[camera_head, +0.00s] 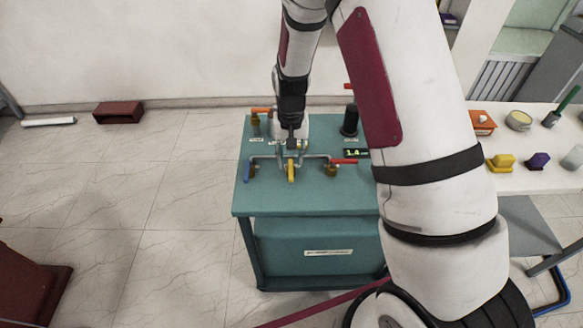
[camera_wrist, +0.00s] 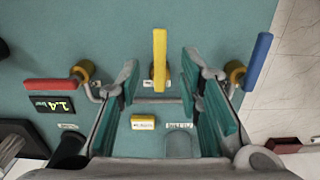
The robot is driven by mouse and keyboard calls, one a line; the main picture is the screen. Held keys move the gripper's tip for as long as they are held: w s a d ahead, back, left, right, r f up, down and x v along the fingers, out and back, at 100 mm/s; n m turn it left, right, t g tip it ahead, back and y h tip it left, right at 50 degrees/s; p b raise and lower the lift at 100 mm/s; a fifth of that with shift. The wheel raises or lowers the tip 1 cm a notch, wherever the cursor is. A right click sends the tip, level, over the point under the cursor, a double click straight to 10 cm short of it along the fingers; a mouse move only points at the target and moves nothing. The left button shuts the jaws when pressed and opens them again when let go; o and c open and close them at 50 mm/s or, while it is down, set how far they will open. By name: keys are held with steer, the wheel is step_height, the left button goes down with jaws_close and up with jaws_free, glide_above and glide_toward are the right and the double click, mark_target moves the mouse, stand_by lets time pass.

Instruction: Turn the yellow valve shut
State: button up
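The yellow valve handle (camera_head: 291,172) is on the teal cabinet's top, between the blue and red handles. It points toward the front edge in the head view, across the pipe line. In the wrist view the yellow handle (camera_wrist: 160,58) stands upright in the picture, between and just beyond the fingertips. My gripper (camera_head: 291,145) points down over the valve pipes. In the wrist view my gripper (camera_wrist: 163,70) is open, with a finger on each side of the handle and visible gaps. I cannot tell its exact height above the handle.
A blue handle (camera_head: 247,171) is at left, a red handle (camera_head: 343,161) at right, and an orange handle (camera_head: 261,110) behind. A white table (camera_head: 525,180) with several small objects is at right.

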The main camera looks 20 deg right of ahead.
mark_target(291, 172)
steer(key=shift+f, duration=2.4)
jaws_close()
